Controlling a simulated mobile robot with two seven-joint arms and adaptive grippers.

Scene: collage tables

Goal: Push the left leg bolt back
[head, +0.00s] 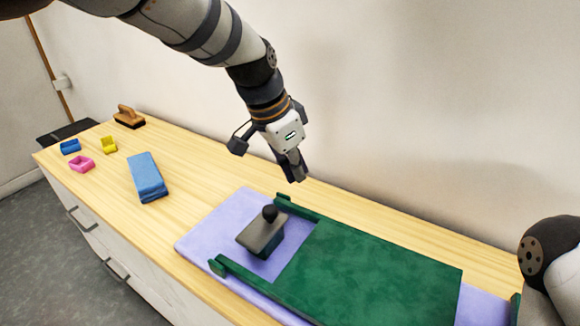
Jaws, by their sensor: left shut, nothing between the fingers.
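My left gripper (295,175) comes down from the top, shut and empty, its fingertips near the table's back edge. It appears above and behind the back green rail (297,208), apart from it. A green panel (385,270) lies on a lilac mat (215,222), with a front green rail (255,284). I cannot tell which part is the left leg bolt. My right gripper is not in view.
On the wooden table (190,220) lie a blue folded cloth (147,177), a blue piece (70,146), a pink piece (81,163), a yellow piece (109,145) and a brush (129,116). A wall (400,120) rises behind the table. My right arm's link is at the right edge.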

